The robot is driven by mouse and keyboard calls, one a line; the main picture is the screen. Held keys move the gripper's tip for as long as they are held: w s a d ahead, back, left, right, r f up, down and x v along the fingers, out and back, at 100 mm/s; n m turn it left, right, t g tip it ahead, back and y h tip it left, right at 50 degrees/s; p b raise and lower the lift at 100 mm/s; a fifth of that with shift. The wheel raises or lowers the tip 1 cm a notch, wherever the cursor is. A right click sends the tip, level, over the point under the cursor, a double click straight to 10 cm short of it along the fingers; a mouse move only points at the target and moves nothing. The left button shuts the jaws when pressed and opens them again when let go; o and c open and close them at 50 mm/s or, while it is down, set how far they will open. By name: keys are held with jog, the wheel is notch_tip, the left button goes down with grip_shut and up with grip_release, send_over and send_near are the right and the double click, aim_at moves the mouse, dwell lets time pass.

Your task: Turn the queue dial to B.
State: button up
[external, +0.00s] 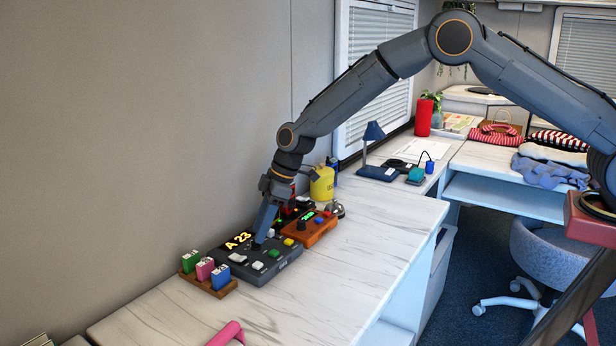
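A dark grey console (264,268) lies on the marble counter, with a lit amber display (238,240) reading "A 23". It has several coloured buttons, among them a green one and a white one. My gripper (261,238) points down onto the console, just right of the display. Its fingertips are at or just above the top face, and I cannot tell whether they touch. No dial shows clearly on the console; the gripper may hide it. I cannot see whether the fingers are open or shut on something.
An orange box (318,232) with a black knob and a small green display stands right behind the console. A wooden rack (216,287) of coloured tags is at its left. A yellow canister (321,184), a bell (337,210) and a blue lamp (374,133) stand farther back. The front counter is mostly clear.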

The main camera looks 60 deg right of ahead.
jog(key=shift+p+x, duration=0.3)
jog(key=shift+x, duration=1.1)
grip_shut()
jog(key=m, duration=0.2)
jog(key=m+t+h, duration=0.1)
jog(key=m, duration=0.2)
jog(key=shift+s+a+h, duration=0.1)
jog(key=shift+a+h, duration=0.05)
jog(key=shift+h, duration=0.15)
jog(key=shift+a+m+h+b, duration=0.1)
jog(key=shift+m+h+b, duration=0.8)
jog(key=shift+m, duration=1)
